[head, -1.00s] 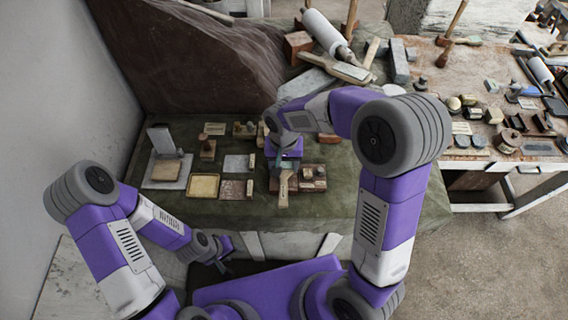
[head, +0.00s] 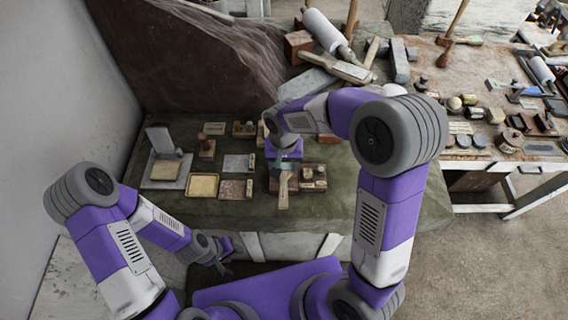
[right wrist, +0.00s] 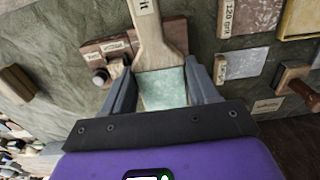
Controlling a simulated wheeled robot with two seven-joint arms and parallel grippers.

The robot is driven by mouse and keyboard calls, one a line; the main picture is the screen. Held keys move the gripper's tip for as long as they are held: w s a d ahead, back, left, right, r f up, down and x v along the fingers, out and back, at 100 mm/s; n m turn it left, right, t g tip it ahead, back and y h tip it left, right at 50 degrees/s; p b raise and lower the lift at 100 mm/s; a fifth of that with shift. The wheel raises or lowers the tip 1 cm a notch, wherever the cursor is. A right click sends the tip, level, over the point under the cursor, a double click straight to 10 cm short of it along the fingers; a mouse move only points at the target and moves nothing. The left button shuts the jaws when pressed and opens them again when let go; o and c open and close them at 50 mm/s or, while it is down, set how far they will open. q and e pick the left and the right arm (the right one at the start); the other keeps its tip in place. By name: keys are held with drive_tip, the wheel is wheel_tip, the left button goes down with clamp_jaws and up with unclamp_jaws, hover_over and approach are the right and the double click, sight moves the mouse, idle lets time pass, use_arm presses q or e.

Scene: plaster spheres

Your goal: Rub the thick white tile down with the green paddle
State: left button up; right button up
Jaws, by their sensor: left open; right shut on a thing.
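The green paddle has a pale wooden handle (head: 283,190) towards the table's near side. In the right wrist view its green pad (right wrist: 163,88) lies between the fingers. My right gripper (right wrist: 158,76) is shut on the paddle, low over the table; in the head view its hand partly hides the pad. I cannot tell surely which piece is the thick white tile; a tan-white block (head: 165,169) lies on a pale slab (head: 151,184) at the table's left, well left of the paddle. My left gripper (head: 224,252) is open and empty in front of the table.
A yellow tile (head: 203,186), a speckled tile (head: 235,189) and a grey tile (head: 237,163) lie between slab and paddle. An upright grey block (head: 160,139) stands behind the slab. A reddish board (head: 313,184) with small blocks is close right of the paddle.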

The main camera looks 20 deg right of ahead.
drive_tip(key=shift+w+d, duration=0.25)
drive_tip(key=shift+w, duration=0.65)
drive_tip(key=shift+s+a+f, duration=0.1)
drive_tip(key=shift+s+a, duration=0.1)
drive_tip(key=shift+s, duration=0.5)
drive_tip(key=shift+s+a+b, duration=0.2)
drive_tip(key=shift+s, duration=0.55)
drive_tip(key=shift+s+a+b, duration=0.15)
drive_tip(key=shift+s+a, duration=0.05)
drive_tip(key=shift+s, duration=0.5)
drive_tip(key=shift+w+d+p, duration=0.15)
drive_tip(key=shift+w, duration=0.4)
drive_tip(key=shift+w+d+p, duration=0.15)
drive_tip(key=shift+w, duration=0.4)
drive_tip(key=shift+w+d, duration=0.15)
drive_tip(key=shift+w, duration=0.4)
drive_tip(key=shift+w+d, duration=0.15)
drive_tip(key=shift+w, duration=0.4)
drive_tip(key=shift+s+a, duration=0.15)
drive_tip(key=shift+s, duration=0.4)
drive_tip(key=shift+s+a, duration=0.15)
drive_tip(key=shift+s, duration=0.4)
drive_tip(key=shift+s+a+b, duration=0.15)
drive_tip(key=shift+s+b, duration=0.05)
drive_tip(key=shift+s, duration=0.35)
drive_tip(key=shift+s+a+b, duration=0.15)
drive_tip(key=shift+s, duration=0.35)
